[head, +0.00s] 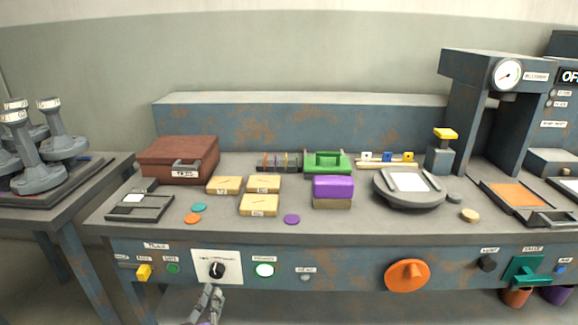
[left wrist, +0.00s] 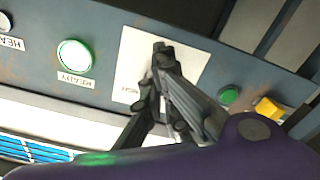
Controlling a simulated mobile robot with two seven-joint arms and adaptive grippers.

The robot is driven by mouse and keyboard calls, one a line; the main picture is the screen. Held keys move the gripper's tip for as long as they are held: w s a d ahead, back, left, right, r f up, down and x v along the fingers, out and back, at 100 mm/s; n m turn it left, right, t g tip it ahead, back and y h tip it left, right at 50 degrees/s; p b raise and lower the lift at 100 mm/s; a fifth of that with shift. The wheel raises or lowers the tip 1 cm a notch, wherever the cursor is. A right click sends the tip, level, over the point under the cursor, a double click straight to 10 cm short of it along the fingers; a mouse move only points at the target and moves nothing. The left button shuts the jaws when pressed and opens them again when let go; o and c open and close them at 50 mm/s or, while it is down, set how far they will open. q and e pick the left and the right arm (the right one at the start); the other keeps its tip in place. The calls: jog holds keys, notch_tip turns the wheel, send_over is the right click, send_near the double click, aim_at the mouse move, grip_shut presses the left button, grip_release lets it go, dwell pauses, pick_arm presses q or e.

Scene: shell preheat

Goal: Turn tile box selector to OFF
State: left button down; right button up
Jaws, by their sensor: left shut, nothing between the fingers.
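The selector is a black round knob (head: 217,269) on a white plate (head: 205,258) in the front panel of the bench. The plate's marks are too small to read, so I cannot tell its setting. My left gripper (head: 212,291) is just below the knob in the head view, with its fingers shut and empty. The red-brown tile box (head: 180,155) stands closed on the bench top. My right gripper is out of view.
On the same panel are a yellow switch (head: 143,272), a green button (head: 173,268), a lit green lamp (head: 264,270) and a large orange knob (head: 407,275). In the left wrist view the lit lamp (left wrist: 75,55) is left of the plate. Floor before the panel looks free.

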pick_arm(q)
jog(key=w, duration=0.2)
jog(key=shift+w+r, duration=0.1)
jog(key=shift+w, duration=0.25)
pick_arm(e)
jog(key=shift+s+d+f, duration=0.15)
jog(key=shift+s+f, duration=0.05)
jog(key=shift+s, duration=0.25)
